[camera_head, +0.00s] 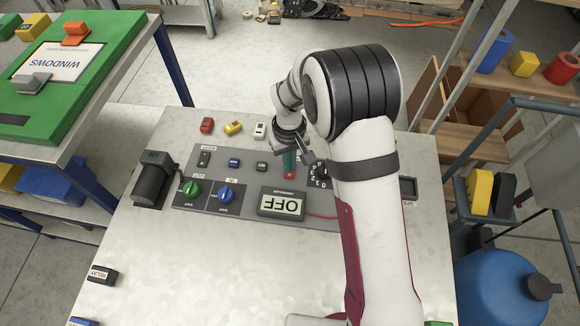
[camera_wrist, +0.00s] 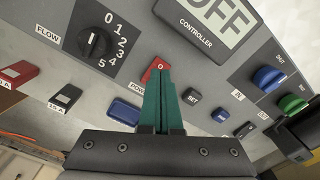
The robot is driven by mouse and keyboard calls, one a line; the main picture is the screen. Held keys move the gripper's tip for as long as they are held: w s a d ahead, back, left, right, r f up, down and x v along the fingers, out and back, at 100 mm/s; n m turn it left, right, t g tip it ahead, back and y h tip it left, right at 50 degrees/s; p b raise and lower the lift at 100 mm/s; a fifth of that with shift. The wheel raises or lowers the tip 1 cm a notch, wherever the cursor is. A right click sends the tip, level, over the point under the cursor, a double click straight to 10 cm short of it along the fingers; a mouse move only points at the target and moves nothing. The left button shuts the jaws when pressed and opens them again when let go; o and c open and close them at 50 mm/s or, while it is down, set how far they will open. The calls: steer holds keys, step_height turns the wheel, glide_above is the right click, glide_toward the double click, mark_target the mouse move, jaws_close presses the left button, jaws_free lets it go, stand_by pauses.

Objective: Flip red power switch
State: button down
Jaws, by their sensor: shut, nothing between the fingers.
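The red power switch (camera_head: 290,176) sits on the grey control panel (camera_head: 240,212), just above the controller display in the head view. In the wrist view the switch (camera_wrist: 154,66) shows right at the fingertips, partly covered by them, with its label partly hidden. My gripper (camera_head: 289,168) points down at the switch with its teal fingers shut and empty. In the wrist view my gripper (camera_wrist: 163,72) has its tips against or just over the switch; I cannot tell if they touch. The controller display (camera_head: 282,204) reads OFF.
A black flow dial (camera_wrist: 97,43) is close beside the switch. Green (camera_head: 190,188) and blue (camera_head: 226,194) knobs, small buttons and a black motor-like unit (camera_head: 153,180) lie left. Red (camera_head: 206,125), yellow (camera_head: 233,128) and white (camera_head: 260,130) blocks stand behind. The table front is mostly clear.

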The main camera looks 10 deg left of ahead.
steer(key=shift+r, duration=2.6)
steer(key=s+d+r+m+y, duration=0.1)
steer(key=s+d+r+m, duration=0.6)
steer(key=s+d+r, duration=0.55)
steer(key=s+m, duration=0.4)
steer(key=s, duration=1)
steer(key=shift+d+m+y, duration=0.3)
steer(key=shift+y, duration=0.1)
steer(key=shift+r, duration=0.1)
